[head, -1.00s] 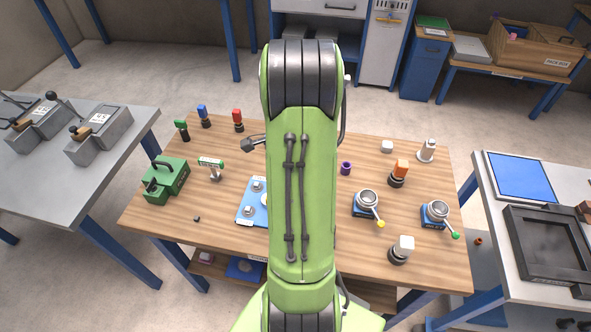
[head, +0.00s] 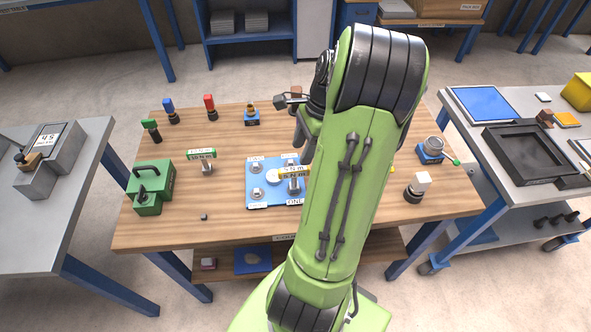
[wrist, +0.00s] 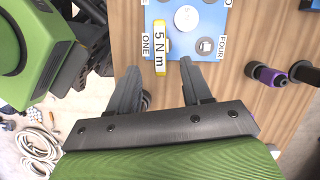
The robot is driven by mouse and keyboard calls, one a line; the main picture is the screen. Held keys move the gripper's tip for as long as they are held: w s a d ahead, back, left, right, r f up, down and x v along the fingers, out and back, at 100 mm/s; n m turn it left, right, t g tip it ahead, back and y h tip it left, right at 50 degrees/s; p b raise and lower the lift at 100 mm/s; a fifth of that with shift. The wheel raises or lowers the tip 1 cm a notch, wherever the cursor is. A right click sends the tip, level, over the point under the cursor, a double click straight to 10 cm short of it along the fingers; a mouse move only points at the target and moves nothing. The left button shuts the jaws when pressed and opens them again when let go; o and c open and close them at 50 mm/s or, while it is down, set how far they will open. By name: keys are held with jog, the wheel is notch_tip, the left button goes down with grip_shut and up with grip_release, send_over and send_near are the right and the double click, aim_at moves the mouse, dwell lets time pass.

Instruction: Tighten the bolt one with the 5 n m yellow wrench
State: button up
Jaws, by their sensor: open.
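The yellow wrench marked 5 N m (head: 293,174) stands upright over bolt one on the blue plate (head: 258,206), by the ONE label. It also shows in the wrist view (wrist: 160,50), where its tag hides bolt one. My gripper (wrist: 159,68) is open and empty. The near end of the yellow tag appears between its fingertips in that view; I cannot tell the depth gap. In the head view my arm hides most of the gripper. Bolt four (wrist: 205,45) shows right of the wrench.
A green-tagged wrench (head: 201,155) stands left of the plate, near a green toolbox-like block (head: 151,187). Colored-top pieces line the back left edge. A purple-collared part (wrist: 268,74) stands to the right in the wrist view. The table's front left is mostly clear.

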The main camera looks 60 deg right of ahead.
aim_at(295, 169)
jog(key=b+x, duration=0.3)
jog(key=x, duration=0.7)
jog(key=shift+w+f, duration=0.1)
grip_shut()
jog(key=m+p, duration=0.1)
jog(key=m, duration=0.2)
jog(key=shift+t+h+p, duration=0.4)
jog(key=shift+d+m+h, duration=0.1)
jog(key=shift+m+h, duration=0.2)
jog(key=shift+m, duration=1)
